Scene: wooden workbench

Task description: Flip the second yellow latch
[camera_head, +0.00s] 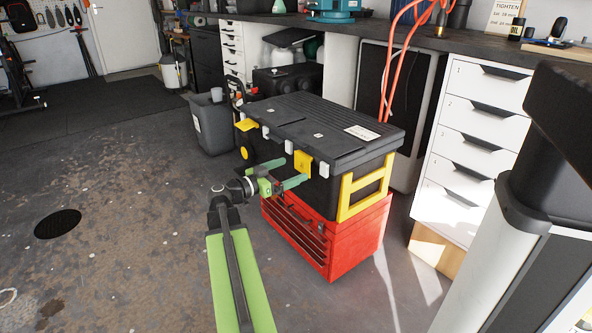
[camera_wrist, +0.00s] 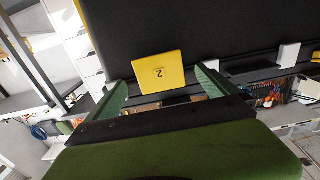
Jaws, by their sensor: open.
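A black toolbox (camera_head: 325,124) with a dark ribbed lid stands in the middle of the head view. A yellow latch (camera_head: 303,161) is on its front edge near the right corner. In the wrist view this latch (camera_wrist: 159,72) carries an upside-down "2". Another yellow latch (camera_head: 246,124) is farther left on the front edge. My gripper (camera_head: 294,172) is open in front of the right latch. In the wrist view its green fingers (camera_wrist: 161,80) stand on either side of the latch, with nothing held. I cannot tell whether they touch it.
The black toolbox rests on a red tool chest (camera_head: 358,236). A grey bin (camera_head: 212,125) stands to its left. White drawers (camera_head: 470,135) and the dark workbench (camera_head: 480,52) are behind at right. Open floor (camera_head: 130,230) lies to the left.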

